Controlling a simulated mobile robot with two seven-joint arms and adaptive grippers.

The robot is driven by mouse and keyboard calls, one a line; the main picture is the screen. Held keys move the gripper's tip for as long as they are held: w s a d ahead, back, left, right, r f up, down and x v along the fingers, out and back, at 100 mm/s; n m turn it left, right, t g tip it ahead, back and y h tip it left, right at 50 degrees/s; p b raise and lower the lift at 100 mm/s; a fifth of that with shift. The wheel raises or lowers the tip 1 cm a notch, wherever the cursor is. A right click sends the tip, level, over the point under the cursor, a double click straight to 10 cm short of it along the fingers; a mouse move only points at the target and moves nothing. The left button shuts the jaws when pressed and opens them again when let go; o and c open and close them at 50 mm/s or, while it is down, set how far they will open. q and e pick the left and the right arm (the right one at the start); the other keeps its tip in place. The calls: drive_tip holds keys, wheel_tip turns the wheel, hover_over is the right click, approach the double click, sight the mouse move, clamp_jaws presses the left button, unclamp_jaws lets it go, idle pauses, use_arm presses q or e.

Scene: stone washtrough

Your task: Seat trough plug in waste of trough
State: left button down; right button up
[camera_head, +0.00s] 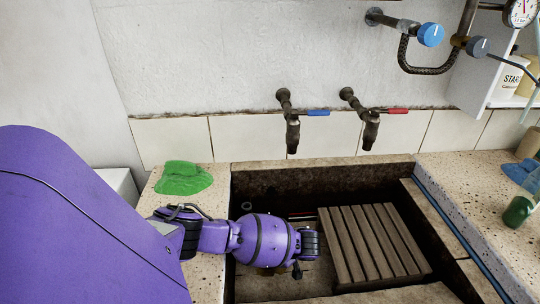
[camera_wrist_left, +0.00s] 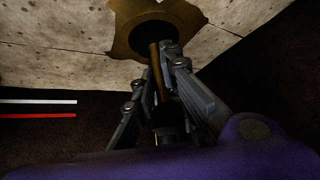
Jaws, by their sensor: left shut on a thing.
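The stone trough (camera_head: 325,176) is sunk in the counter, with a dark stained inside. In the left wrist view, the brass-coloured waste (camera_wrist_left: 122,45) has an uneven rim and a dark round centre, set in the pale trough floor. My left gripper (camera_wrist_left: 164,62) is shut on a slim brown upright piece, seemingly the stem of the trough plug (camera_wrist_left: 155,75). Its fingers are close to the waste's near edge. I cannot tell whether the plug's body is in the waste or above it. In the head view my left wrist hides most of this spot. My right gripper is not in view.
A slatted wooden rack (camera_head: 375,245) lies in the trough to the right of my left arm. A green cloth (camera_head: 183,178) is on the left counter. Two taps (camera_head: 292,130) (camera_head: 370,130) overhang the back.

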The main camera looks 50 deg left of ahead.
use_arm(q)
drive_tip(key=shift+f, duration=0.45)
drive_tip(key=c, duration=1.5)
unclamp_jaws()
drive_tip(key=shift+c, duration=0.2)
drive_tip(key=shift+r, duration=0.1)
drive_tip(key=v, duration=1.2)
drive_tip(key=shift+w, duration=0.1)
